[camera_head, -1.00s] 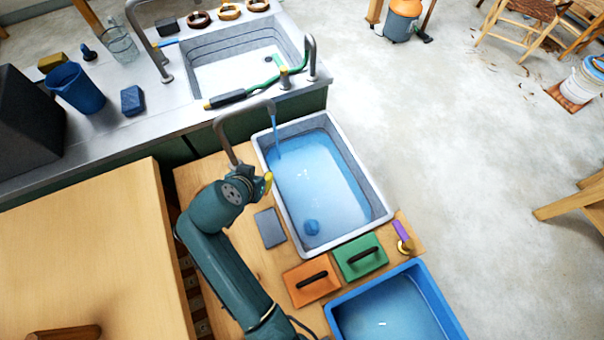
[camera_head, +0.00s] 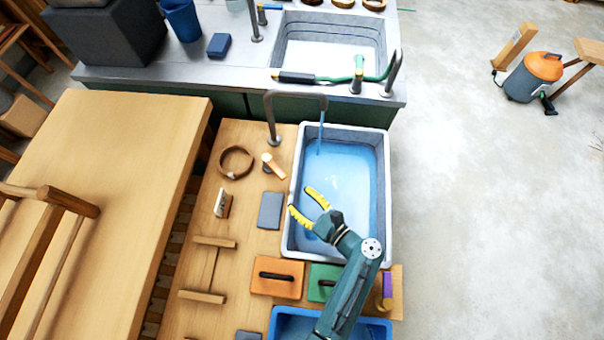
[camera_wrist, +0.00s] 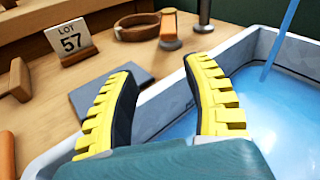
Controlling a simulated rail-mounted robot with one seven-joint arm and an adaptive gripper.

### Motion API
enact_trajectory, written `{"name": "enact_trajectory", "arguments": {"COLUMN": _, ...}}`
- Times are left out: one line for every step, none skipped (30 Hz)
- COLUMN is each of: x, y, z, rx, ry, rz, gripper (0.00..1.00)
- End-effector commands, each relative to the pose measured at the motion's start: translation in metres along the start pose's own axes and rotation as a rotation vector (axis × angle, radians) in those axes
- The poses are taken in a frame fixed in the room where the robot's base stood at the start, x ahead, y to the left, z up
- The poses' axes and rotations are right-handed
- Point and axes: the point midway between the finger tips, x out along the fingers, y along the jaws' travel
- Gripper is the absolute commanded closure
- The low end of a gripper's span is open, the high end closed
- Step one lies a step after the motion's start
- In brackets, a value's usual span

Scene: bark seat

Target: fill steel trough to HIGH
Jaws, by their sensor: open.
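The grey trough (camera_head: 386,190) stands on the wooden bench and holds blue water (camera_head: 345,178). A curved grey tap (camera_head: 270,118) at its far left pours a thin stream (camera_head: 320,140) into it. A small post with a pale wooden lever (camera_head: 273,165) stands beside the trough's left rim; it also shows in the wrist view (camera_wrist: 169,28). My gripper (camera_head: 307,206) is open and empty above the trough's left side. In the wrist view its yellow fingers (camera_wrist: 160,68) are apart, with the trough rim (camera_wrist: 235,48) beyond. I cannot read any level mark.
A leather ring (camera_head: 236,162), a "LOT 57" card (camera_wrist: 72,40) and a grey slab (camera_head: 270,210) lie left of the trough. An orange block (camera_head: 277,288), a green block (camera_head: 318,272) and a blue tub (camera_head: 285,320) are nearer. Behind is a sink counter (camera_head: 250,75).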

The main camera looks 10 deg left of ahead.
Motion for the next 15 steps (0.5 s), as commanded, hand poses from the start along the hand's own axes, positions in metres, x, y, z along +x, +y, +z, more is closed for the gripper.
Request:
{"name": "enact_trajectory", "arguments": {"x": -0.005, "y": 0.001, "z": 0.0, "rx": 0.075, "ry": -0.052, "rz": -0.031, "gripper": 0.5}}
{"name": "enact_trajectory", "arguments": {"x": -0.007, "y": 0.001, "z": 0.001, "rx": 0.109, "ry": -0.079, "rz": -0.044, "gripper": 0.5}}
{"name": "enact_trajectory", "arguments": {"x": -0.009, "y": 0.001, "z": 0.002, "rx": 0.143, "ry": -0.106, "rz": -0.057, "gripper": 0.5}}
{"name": "enact_trajectory", "arguments": {"x": -0.009, "y": 0.0, "z": 0.003, "rx": 0.159, "ry": -0.12, "rz": -0.064, "gripper": 0.5}}
{"name": "enact_trajectory", "arguments": {"x": -0.009, "y": 0.0, "z": 0.004, "rx": 0.168, "ry": -0.128, "rz": -0.067, "gripper": 0.5}}
{"name": "enact_trajectory", "arguments": {"x": -0.006, "y": 0.0, "z": 0.004, "rx": 0.173, "ry": -0.134, "rz": -0.068, "gripper": 0.5}}
{"name": "enact_trajectory", "arguments": {"x": -0.003, "y": 0.0, "z": 0.005, "rx": 0.173, "ry": -0.135, "rz": -0.066, "gripper": 0.5}}
{"name": "enact_trajectory", "arguments": {"x": 0.001, "y": 0.0, "z": 0.005, "rx": 0.172, "ry": -0.134, "rz": -0.065, "gripper": 0.5}}
{"name": "enact_trajectory", "arguments": {"x": 0.008, "y": 0.0, "z": 0.006, "rx": 0.17, "ry": -0.134, "rz": -0.064, "gripper": 0.5}}
{"name": "enact_trajectory", "arguments": {"x": 0.014, "y": 0.0, "z": 0.006, "rx": 0.17, "ry": -0.134, "rz": -0.062, "gripper": 0.5}}
{"name": "enact_trajectory", "arguments": {"x": 0.02, "y": 0.0, "z": 0.007, "rx": 0.17, "ry": -0.133, "rz": -0.063, "gripper": 0.5}}
{"name": "enact_trajectory", "arguments": {"x": 0.03, "y": -0.001, "z": 0.008, "rx": 0.169, "ry": -0.133, "rz": -0.061, "gripper": 0.5}}
{"name": "enact_trajectory", "arguments": {"x": 0.037, "y": -0.002, "z": 0.009, "rx": 0.168, "ry": -0.133, "rz": -0.061, "gripper": 0.5}}
{"name": "enact_trajectory", "arguments": {"x": 0.045, "y": -0.002, "z": 0.009, "rx": 0.168, "ry": -0.133, "rz": -0.061, "gripper": 0.5}}
{"name": "enact_trajectory", "arguments": {"x": 0.054, "y": -0.002, "z": 0.011, "rx": 0.167, "ry": -0.133, "rz": -0.06, "gripper": 0.5}}
